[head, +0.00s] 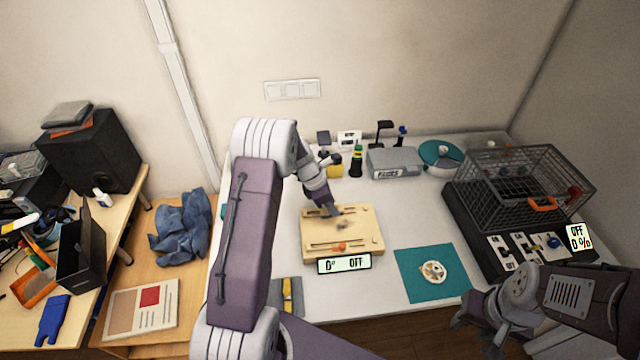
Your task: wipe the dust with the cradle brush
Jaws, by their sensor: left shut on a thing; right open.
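The wooden board (365,220) with slots lies in the middle of the white table, with an orange knob (339,247) and a display reading "0° OFF" (344,263) at its front. A small brownish patch, which looks like dust (343,225), is on its top. My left gripper (331,207) reaches down over the back left of the board, shut on a small grey thing that appears to be the brush. The brush is mostly hidden, and I cannot tell whether it touches the board. My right gripper (474,326) is open and empty at the table's front right.
A teal mat (408,283) with a round white part (433,272) lies right of the board. A wire cage (525,180) on a black switch panel fills the right side. A grey box (394,163) and small items stand at the back. My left arm hides the table's left part.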

